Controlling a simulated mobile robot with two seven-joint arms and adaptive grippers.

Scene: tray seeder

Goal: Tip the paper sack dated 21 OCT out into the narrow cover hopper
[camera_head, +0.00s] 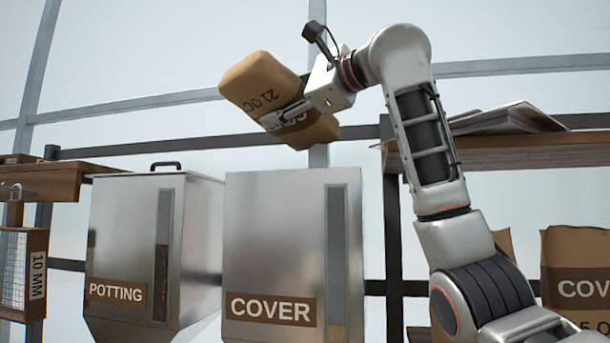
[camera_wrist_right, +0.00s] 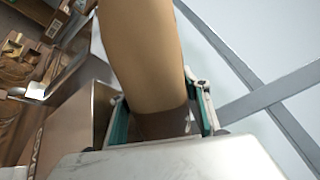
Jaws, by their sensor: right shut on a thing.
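The brown paper sack (camera_head: 258,85) shows the print "21 OC", the rest of the date being covered, and part of a dark label band. My right gripper (camera_head: 285,120) is shut on it. The sack is held tilted in the air above the steel hopper marked COVER (camera_head: 280,240), apart from it. In the right wrist view the sack (camera_wrist_right: 145,60) stands between the two green-padded fingers (camera_wrist_right: 162,118). The sack's mouth and the hopper's opening cannot be made out. I see nothing pouring. My left gripper is not in view.
The POTTING hopper (camera_head: 130,240), with a handled lid, stands left of the COVER hopper. A shelf (camera_head: 490,155) with papers (camera_head: 505,118) is at right. Other brown sacks (camera_head: 575,255) stand below it, one marked "COV". A padlocked "10 MM" screen box (camera_head: 37,265) is at far left.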

